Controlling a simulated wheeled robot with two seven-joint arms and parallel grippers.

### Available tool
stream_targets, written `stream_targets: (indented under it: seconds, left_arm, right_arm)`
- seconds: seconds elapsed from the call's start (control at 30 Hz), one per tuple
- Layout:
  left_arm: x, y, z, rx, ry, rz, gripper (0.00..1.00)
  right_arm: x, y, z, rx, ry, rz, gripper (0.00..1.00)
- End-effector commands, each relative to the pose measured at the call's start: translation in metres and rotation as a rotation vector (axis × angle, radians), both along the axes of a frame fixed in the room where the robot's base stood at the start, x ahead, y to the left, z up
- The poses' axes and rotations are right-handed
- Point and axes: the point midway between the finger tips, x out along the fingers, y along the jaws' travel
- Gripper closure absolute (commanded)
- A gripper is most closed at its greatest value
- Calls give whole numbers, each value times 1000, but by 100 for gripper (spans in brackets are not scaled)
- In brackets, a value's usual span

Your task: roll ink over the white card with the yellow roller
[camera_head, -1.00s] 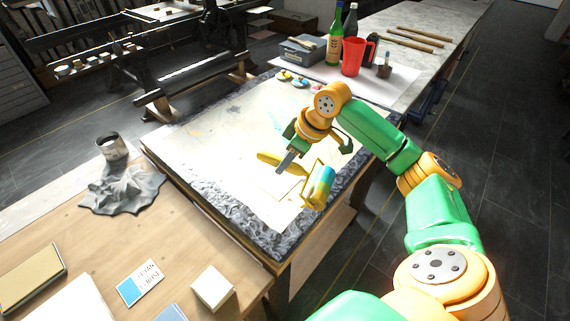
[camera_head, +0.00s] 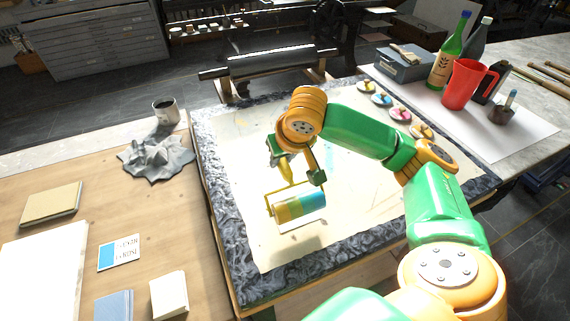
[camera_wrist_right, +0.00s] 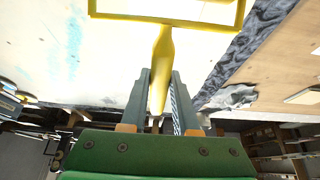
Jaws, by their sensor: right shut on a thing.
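My right gripper (camera_head: 281,160) is shut on the handle of the yellow roller (camera_head: 297,209). Its drum carries yellow and blue bands, with the blue end to the right. In the right wrist view the yellow handle (camera_wrist_right: 160,62) sits between the two fingers. The roller hangs over the front part of the pale, grey-edged slab (camera_head: 262,258), with a shadow just below it. A small white patch shows under the drum's lower right; I cannot tell if it is the white card. My left gripper is not in view.
The wooden table (camera_head: 185,225) at left holds a cup (camera_head: 165,112), a crumpled grey cloth (camera_head: 156,157), a printed card (camera_head: 120,253) and several blocks. Ink dabs (camera_head: 400,114), a red jug (camera_head: 468,84) and a green bottle (camera_head: 447,52) stand at the back right.

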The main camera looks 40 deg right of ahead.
Motion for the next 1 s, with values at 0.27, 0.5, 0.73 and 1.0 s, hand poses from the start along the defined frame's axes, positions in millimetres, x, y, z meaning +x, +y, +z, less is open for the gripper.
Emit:
stream_targets:
  seconds: [0.27,0.5,0.73,1.0]
  left_arm:
    - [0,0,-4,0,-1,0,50]
    - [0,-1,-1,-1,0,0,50]
    - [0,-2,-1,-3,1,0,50]
    - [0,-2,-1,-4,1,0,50]
  right_arm:
    - [63,-14,4,4,-2,-1,100]
    - [96,-23,1,-1,1,4,100]
    - [96,-23,-8,-1,-1,3,100]
    - [96,-23,-8,0,0,2,100]
